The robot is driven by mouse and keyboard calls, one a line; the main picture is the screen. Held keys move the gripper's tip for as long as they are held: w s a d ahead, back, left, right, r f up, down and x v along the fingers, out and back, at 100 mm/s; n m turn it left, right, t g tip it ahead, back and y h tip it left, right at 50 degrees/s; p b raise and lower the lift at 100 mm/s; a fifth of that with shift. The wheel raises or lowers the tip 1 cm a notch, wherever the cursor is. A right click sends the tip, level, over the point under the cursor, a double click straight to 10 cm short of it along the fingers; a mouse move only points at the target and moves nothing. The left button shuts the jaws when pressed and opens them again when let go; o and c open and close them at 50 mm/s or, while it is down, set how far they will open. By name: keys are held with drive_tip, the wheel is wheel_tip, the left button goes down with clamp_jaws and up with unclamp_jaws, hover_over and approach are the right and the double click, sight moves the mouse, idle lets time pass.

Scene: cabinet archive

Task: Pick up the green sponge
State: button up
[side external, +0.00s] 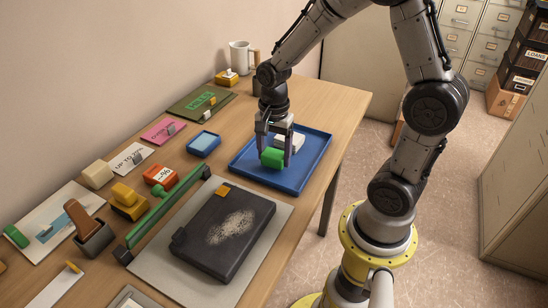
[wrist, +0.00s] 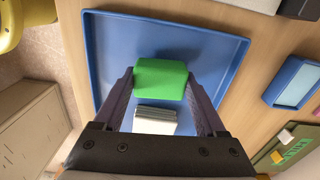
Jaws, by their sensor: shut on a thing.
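The green sponge (side external: 272,158) is a bright green block over the blue tray (side external: 303,181). My gripper (side external: 275,155) points down over the tray and is shut on the sponge. In the wrist view the sponge (wrist: 160,79) sits between the two fingertips (wrist: 160,80). I cannot tell whether the sponge touches the tray floor. A white block (side external: 291,142) is in the tray just behind the sponge. It also shows in the wrist view (wrist: 155,120), close to the sponge and nearer the gripper body.
A small blue box (side external: 203,143) stands left of the tray. A dark slab (side external: 224,228) on a grey mat lies in front. A green bar (side external: 165,213), an orange block (side external: 160,175) and a white mug (side external: 241,57) are also on the desk. The tray's right part is bare.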

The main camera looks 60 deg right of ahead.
drive_tip(key=s+a+r, duration=0.3)
drive_tip(key=s+r, duration=0.8)
drive_tip(key=s, duration=0.2)
drive_tip(key=shift+s+r, duration=0.3)
drive_tip(key=shift+s, duration=0.05)
